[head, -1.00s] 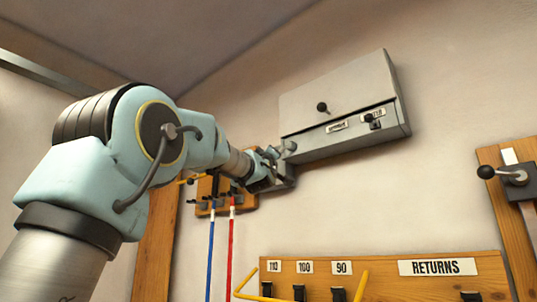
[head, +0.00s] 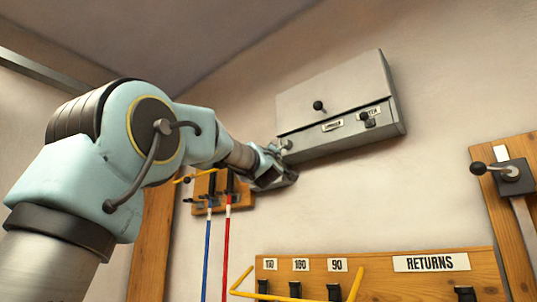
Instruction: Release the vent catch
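A pale grey box (head: 325,98) is fixed high on the wall. Its front has a dark round knob (head: 318,105), two small labels too small to read surely, and a small dark catch (head: 369,121) under the right label. I cannot tell from the label whether this is the vent catch. My gripper (head: 284,167) is at the box's lower left corner, well left of the dark catch. Its fingers are small and overlap in this view, so I cannot see whether they are open or whether they touch the box.
A small wooden rack (head: 208,186) with blue and red rods hangs below my gripper. A wooden board (head: 380,263) marked RETURNS, with hooks and yellow bars, is at the bottom. A black-knobbed lever (head: 510,172) is on a post at right. The wall between is bare.

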